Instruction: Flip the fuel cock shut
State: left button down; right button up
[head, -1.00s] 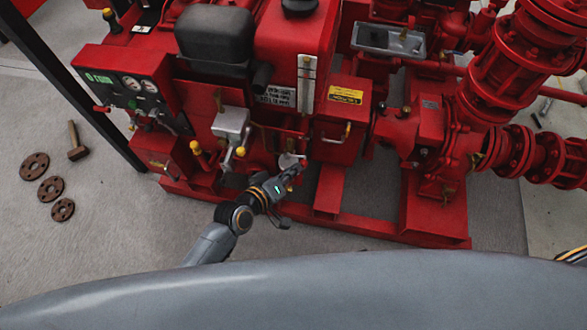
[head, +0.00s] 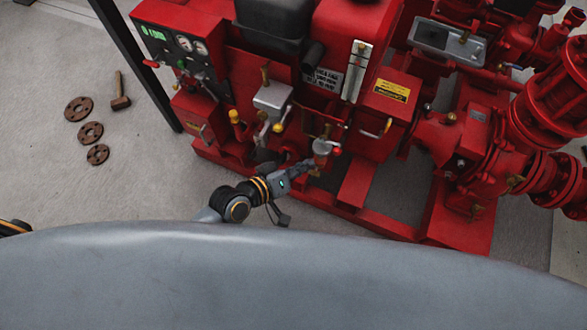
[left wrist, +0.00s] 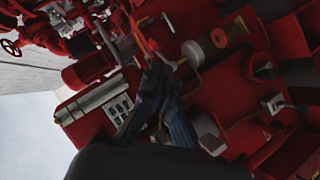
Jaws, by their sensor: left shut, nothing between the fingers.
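A small fuel fitting with a pale cap and a red bowl (head: 322,148) stands on the front of the red pumpset. A red ball-ended lever (head: 337,151), which looks like the fuel cock's handle, sticks out at its right. My left gripper (head: 310,164) is shut and empty, its tips close to the fitting's lower left side. I cannot tell whether they touch it. In the left wrist view my gripper's dark fingers (left wrist: 158,75) point up toward an orange-red part (left wrist: 141,38), blurred. My right gripper is not in view.
A yellow-knobbed lever (head: 278,127) and a grey box (head: 272,97) are left of the fitting. A red box with a yellow label (head: 392,91) is to its right. Red base rails run below. A hammer (head: 120,102) and rusty flanges (head: 90,132) lie on the floor.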

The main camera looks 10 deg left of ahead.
pick_arm(q)
jog(key=shift+v, duration=2.3)
